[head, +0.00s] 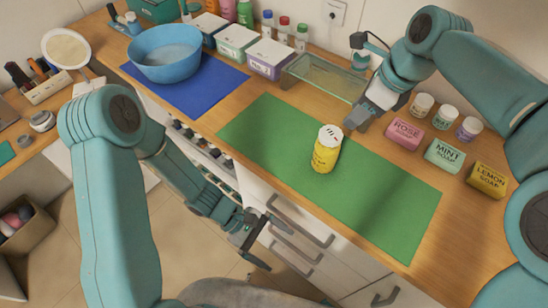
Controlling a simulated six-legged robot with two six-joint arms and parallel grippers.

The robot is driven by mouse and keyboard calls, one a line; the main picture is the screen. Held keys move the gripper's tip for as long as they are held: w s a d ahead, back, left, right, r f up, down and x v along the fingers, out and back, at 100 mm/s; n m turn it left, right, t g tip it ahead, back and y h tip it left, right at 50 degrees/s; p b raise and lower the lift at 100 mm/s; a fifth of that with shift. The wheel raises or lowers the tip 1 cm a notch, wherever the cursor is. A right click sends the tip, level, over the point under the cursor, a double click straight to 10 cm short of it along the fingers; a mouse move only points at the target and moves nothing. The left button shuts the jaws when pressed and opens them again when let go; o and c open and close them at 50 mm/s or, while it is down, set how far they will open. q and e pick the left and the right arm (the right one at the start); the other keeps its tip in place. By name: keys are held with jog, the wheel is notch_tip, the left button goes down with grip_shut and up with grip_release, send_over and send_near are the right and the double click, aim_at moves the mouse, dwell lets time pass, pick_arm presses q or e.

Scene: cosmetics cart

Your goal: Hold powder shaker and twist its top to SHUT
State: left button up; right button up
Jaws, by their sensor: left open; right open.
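A yellow powder shaker (325,158) with a white top (330,134) stands upright on the green mat (265,125). Dark marks show on the white top; I cannot tell whether it is twisted open or shut. My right gripper (354,124) is open, just to the right of the shaker's top and behind it, pointing down toward the mat; I see no contact with the shaker. My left gripper (256,252) is open and empty, in front of the drawers, below and to the left of the shaker, well apart from it.
Rose (404,134), mint (444,155) and lemon (487,180) soaps lie right of the mat, with small jars behind. A glass tray (325,78) stands behind the mat. A blue bowl (165,55) stands on a blue mat at the back left. The mat around the shaker is clear.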

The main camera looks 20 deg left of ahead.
aim_at(335, 145)
pick_arm(q)
jog(key=w+a+r+n+t+h, duration=0.1)
jog(key=w+r+n+t, duration=0.2)
jog(key=w+r+t, duration=0.1)
jog(key=w+a+r+n+t+h, duration=0.1)
jog(key=w+a+r+n+t, duration=0.1)
jog(key=w+r+n+t, duration=0.2)
jog(key=w+a+r+n+t+h, duration=0.1)
jog(key=w+r+n+t+h, duration=0.1)
jog(key=w, duration=0.6)
jog(key=shift+w+a+r+n+t, duration=0.1)
jog(key=shift+a+r+n+t, duration=0.1)
jog(key=shift+r+n+t, duration=0.35)
jog(key=shift+w+a+r+n+t, duration=0.1)
jog(key=shift+a+r+n+t, duration=0.1)
jog(key=shift+r+n+t, duration=0.35)
jog(key=x, duration=1.6)
jog(key=shift+s+d+f, duration=0.1)
jog(key=shift+d+f, duration=0.15)
jog(key=shift+f, duration=0.05)
